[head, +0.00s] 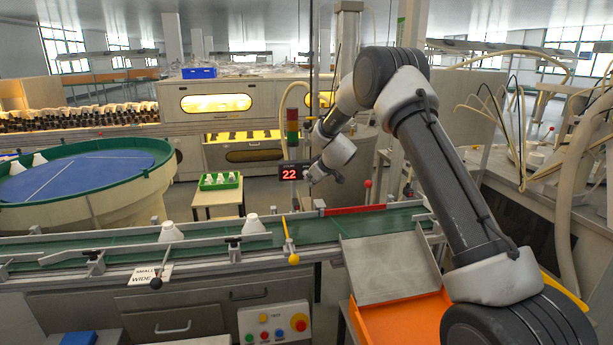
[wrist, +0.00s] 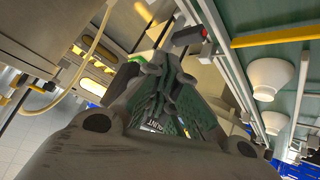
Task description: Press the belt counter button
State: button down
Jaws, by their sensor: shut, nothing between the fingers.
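The belt counter display (head: 291,172) is a small black box with a red 22, beyond the far side of the green belt (head: 130,246). My gripper (head: 311,183) is small in the head view, just right of the display and above the belt's far edge. In the wrist view my gripper (wrist: 160,68) has its fingers together, with nothing held. A small label (wrist: 153,127) with partly readable lettering shows between the finger links. I cannot make out the counter button for certain, nor whether the gripper touches anything.
A yellow-knobbed lever (head: 293,258) and a red-knobbed lever (head: 368,184) stand near the belt. A metal chute (head: 390,270) and orange tray (head: 405,318) lie at right.

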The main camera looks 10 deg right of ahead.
jog(key=shift+w, duration=0.4)
jog(key=shift+w, duration=0.4)
dwell(0.5)
jog(key=shift+s, duration=0.8)
jog(key=s, duration=0.5)
dwell(0.5)
dwell(0.4)
